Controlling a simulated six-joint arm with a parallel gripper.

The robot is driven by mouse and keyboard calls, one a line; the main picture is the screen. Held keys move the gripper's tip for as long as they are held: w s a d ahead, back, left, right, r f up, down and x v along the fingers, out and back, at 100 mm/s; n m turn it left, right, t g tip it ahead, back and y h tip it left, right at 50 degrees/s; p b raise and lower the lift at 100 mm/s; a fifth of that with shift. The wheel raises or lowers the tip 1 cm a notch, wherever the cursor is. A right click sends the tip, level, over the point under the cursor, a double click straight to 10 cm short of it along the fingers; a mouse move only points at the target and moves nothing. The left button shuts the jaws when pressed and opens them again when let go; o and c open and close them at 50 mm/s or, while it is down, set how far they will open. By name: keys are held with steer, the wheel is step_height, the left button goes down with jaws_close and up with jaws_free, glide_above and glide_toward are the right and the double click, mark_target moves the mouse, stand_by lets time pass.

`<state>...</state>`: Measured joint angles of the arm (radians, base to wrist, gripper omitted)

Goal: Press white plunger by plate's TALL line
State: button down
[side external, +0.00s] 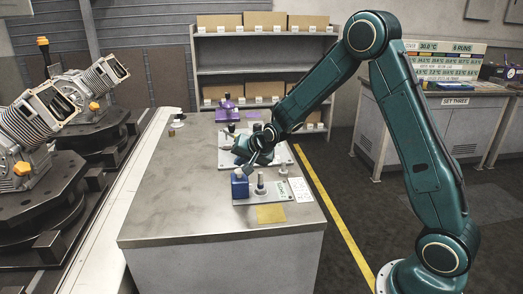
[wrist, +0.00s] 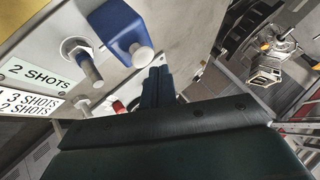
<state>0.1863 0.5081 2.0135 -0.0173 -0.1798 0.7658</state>
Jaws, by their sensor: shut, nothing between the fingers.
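A blue block (side external: 239,186) stands on a pale plate (side external: 262,200) on the metal bench; its pale, whitish plunger (wrist: 142,53) faces the wrist camera. Beside the block are a metal stud with a hex nut (wrist: 82,60) and a smaller metal pin (wrist: 84,105). A green label (wrist: 38,74) reads "2 SHOTS". A white card (wrist: 28,103) shows "3 SHOTS" above "2 SHOTS"; the starts of its lines are cut off, and I cannot read TALL. My gripper (wrist: 157,83) is shut and empty, just beside the plunger in the wrist view. Whether it touches the plunger I cannot tell.
A yellow pad (side external: 271,213) lies in front of the plate. Behind my gripper is another pale plate (side external: 225,158) with dark parts, and a purple fixture (side external: 228,112) beyond it. Motor-like units (side external: 40,115) stand on the conveyor at left.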

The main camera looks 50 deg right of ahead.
mark_target(241, 172)
steer(key=shift+f, duration=1.1)
stand_by(1.4)
steer(key=shift+r, duration=1.1)
steer(key=shift+r, duration=0.15)
steer(key=shift+r, duration=2.35)
steer(key=shift+s+r, duration=0.1)
